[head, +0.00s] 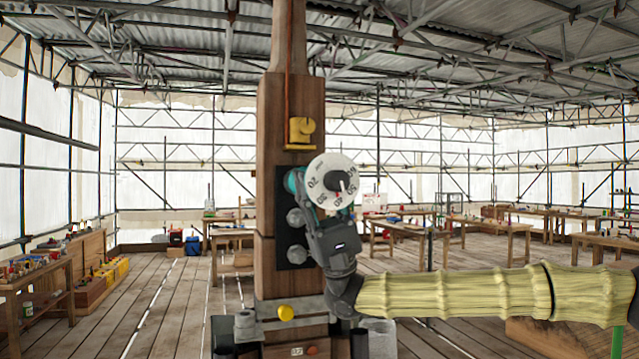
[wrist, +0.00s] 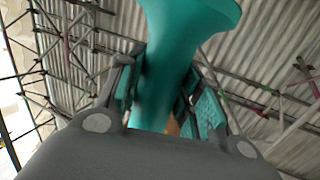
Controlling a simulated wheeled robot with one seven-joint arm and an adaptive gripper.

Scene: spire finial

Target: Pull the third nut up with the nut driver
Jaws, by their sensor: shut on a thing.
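My gripper (head: 317,208) is at the front of the wooden spire post, shut on the driver. In the wrist view the teal driver body (wrist: 168,70) stands between the two fingers of my gripper (wrist: 167,98). A black plate (head: 281,190) on the post carries grey rounded nuts, one upper (head: 296,217) and one lower (head: 297,254). The driver's working end and any nut behind it are hidden.
The wooden post (head: 290,105) rises through the middle, with a yellow fitting (head: 301,131) above the plate. A yellow knob (head: 286,312) sits at its grey base collar. Benches with tools, such as the left one (head: 40,285), stand around. Plank floor on the left is mostly clear.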

